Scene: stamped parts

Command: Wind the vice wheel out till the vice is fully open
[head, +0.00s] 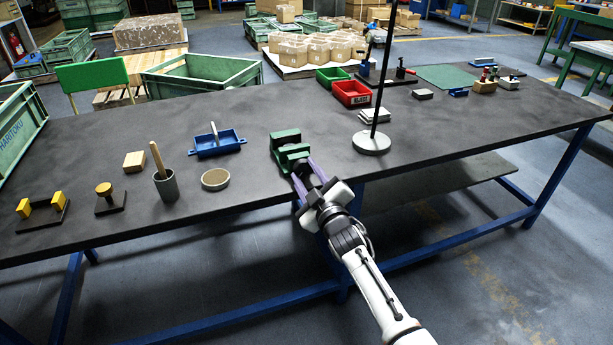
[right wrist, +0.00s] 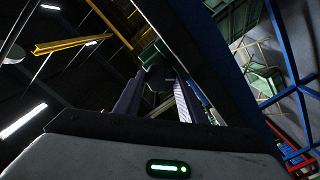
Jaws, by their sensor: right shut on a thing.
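The green vice (head: 287,145) stands at the front edge of the dark workbench, near the middle in the head view. My right gripper (head: 307,171) reaches it from the front, with its purple fingers at the vice's near side. The fingers are shut on the vice wheel, which is mostly hidden between them in the head view. In the right wrist view the two fingers stand either side of the dark round wheel (right wrist: 161,82), with part of the green vice (right wrist: 153,53) beyond. How far apart the vice jaws are is hard to tell. My left gripper is out of view.
On the workbench (head: 330,140), a lamp-like stand with a round grey base (head: 371,143) is right of the vice. A blue tray (head: 218,143), a round dish (head: 215,179) and a grey cup with a stick (head: 166,186) are left. A red bin (head: 352,93) stands behind.

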